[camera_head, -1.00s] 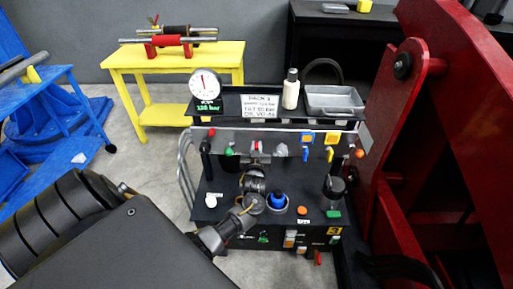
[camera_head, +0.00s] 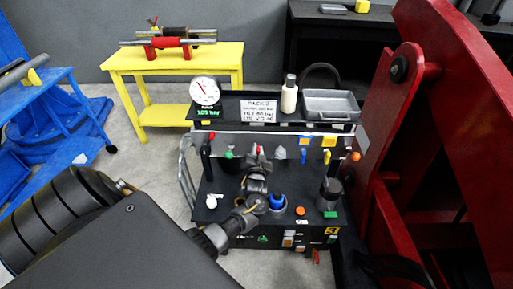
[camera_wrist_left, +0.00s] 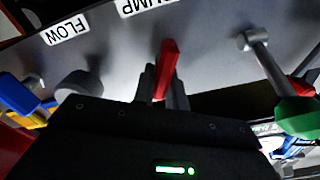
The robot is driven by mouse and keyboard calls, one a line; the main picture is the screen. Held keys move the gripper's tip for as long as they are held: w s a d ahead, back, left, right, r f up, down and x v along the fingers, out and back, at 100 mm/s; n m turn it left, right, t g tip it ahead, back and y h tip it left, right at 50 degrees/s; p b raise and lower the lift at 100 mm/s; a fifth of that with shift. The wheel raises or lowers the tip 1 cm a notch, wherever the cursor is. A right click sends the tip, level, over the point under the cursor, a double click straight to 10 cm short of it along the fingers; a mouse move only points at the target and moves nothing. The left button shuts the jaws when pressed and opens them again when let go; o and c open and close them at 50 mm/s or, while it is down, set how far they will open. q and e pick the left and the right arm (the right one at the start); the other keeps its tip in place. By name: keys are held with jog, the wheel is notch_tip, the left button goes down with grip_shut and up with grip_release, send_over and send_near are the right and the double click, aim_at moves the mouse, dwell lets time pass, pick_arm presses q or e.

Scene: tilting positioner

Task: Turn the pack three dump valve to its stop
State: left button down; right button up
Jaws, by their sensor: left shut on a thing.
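The dump valve's red lever (camera_wrist_left: 168,62) stands between the fingers of my left gripper (camera_wrist_left: 163,88) in the left wrist view, below a label partly reading "UMP". My left gripper (camera_head: 257,157) is shut on this lever at the middle of the pack's grey front panel (camera_head: 230,141) in the head view. The gripper hides most of the valve there. My right gripper is out of view.
Beside the lever are a grey knob (camera_wrist_left: 79,82) under the FLOW label, a green-handled valve (camera_wrist_left: 297,117) and a blue handle (camera_wrist_left: 18,93). A large red frame (camera_head: 430,150) closes off the right.

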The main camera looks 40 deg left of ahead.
pick_arm(q)
jog(key=shift+w+d+m+p, duration=0.1)
jog(key=shift+m+p, duration=0.25)
jog(key=shift+m, duration=0.65)
jog(key=m, duration=0.1)
jog(key=m+p, duration=0.1)
jog(key=m, duration=0.1)
jog(key=m+p, duration=0.1)
jog(key=m, duration=0.1)
jog(key=shift+w+d+f, duration=0.1)
jog(key=shift+d+f, duration=0.05)
jog(key=shift+f, duration=0.15)
jog(key=shift+d+f+m+p, duration=0.1)
jog(key=shift+f+m+p, duration=0.15)
jog(key=shift+m, duration=1.1)
jog(key=shift+f+m+p, duration=0.1)
jog(key=shift+m+p, duration=0.15)
jog(key=shift+m, duration=1.1)
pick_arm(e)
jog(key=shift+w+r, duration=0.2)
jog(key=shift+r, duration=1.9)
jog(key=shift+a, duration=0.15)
pick_arm(q)
jog(key=c, duration=1.4)
grip_release()
jog(key=shift+c, duration=0.2)
